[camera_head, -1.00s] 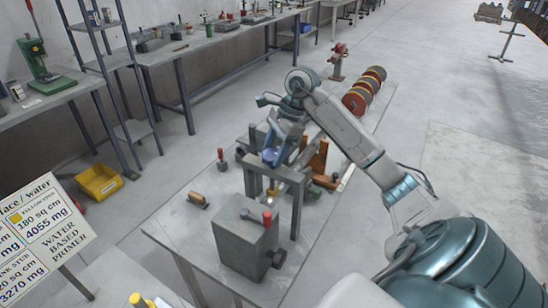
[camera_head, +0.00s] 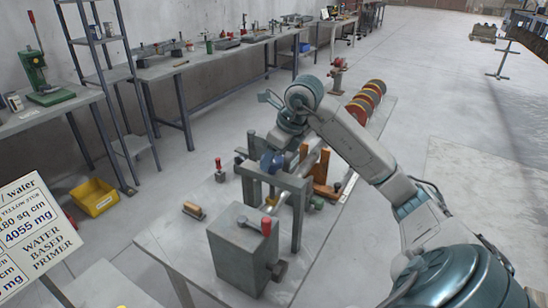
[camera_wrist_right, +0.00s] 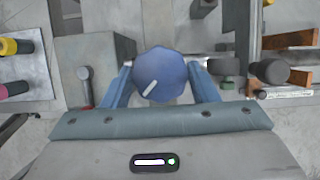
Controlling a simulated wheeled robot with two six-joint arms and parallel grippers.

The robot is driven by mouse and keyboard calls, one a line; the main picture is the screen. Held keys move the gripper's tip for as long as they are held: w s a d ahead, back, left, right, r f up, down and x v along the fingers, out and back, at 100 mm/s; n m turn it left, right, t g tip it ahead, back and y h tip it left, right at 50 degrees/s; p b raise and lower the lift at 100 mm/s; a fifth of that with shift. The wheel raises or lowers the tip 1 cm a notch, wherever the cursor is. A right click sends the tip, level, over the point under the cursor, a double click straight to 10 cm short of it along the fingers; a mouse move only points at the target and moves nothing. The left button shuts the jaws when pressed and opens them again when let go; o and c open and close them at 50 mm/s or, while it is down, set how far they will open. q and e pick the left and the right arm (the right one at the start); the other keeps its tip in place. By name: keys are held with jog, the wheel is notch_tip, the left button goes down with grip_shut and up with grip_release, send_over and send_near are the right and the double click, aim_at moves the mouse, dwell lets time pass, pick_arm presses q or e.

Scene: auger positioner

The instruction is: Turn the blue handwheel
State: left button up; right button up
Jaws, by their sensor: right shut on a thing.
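The blue handwheel (camera_wrist_right: 160,74) is a round, scalloped knob with a short white mark on its face, seen face-on in the right wrist view. In the head view it is small and partly hidden (camera_head: 272,161), on the grey frame (camera_head: 289,182) on the table. My right gripper (camera_wrist_right: 162,82) has its two blue fingers on opposite sides of the handwheel and is shut on it. In the head view the right gripper (camera_head: 272,158) reaches down to the wheel from above. My left gripper is not in view.
A grey block with a red-tipped lever (camera_head: 240,248) stands at the near end of the table (camera_head: 160,244). A wooden-handled tool (camera_head: 194,210) and a red-handled tool (camera_head: 219,170) lie to the left.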

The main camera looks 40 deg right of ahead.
jog(key=m+h, duration=0.1)
jog(key=m, duration=0.1)
jog(key=shift+a+m+p, duration=0.15)
jog(key=shift+m+p, duration=0.15)
jog(key=shift+m, duration=0.1)
jog(key=shift+r+m+h+p, duration=0.15)
jog(key=shift+m+h+p, duration=0.25)
jog(key=shift+m+p, duration=0.4)
jog(key=m+h+p, duration=0.1)
jog(key=m+p, duration=0.2)
jog(key=shift+a, duration=0.1)
jog(key=shift+m+p, duration=0.5)
jog(key=shift+p, duration=0.4)
jog(key=shift+f+m+g+h+p, duration=0.2)
jog(key=shift+m+g+h+p, duration=0.1)
jog(key=shift+m+h+p, duration=0.15)
jog(key=o, duration=1)
jog(key=shift+c, duration=0.2)
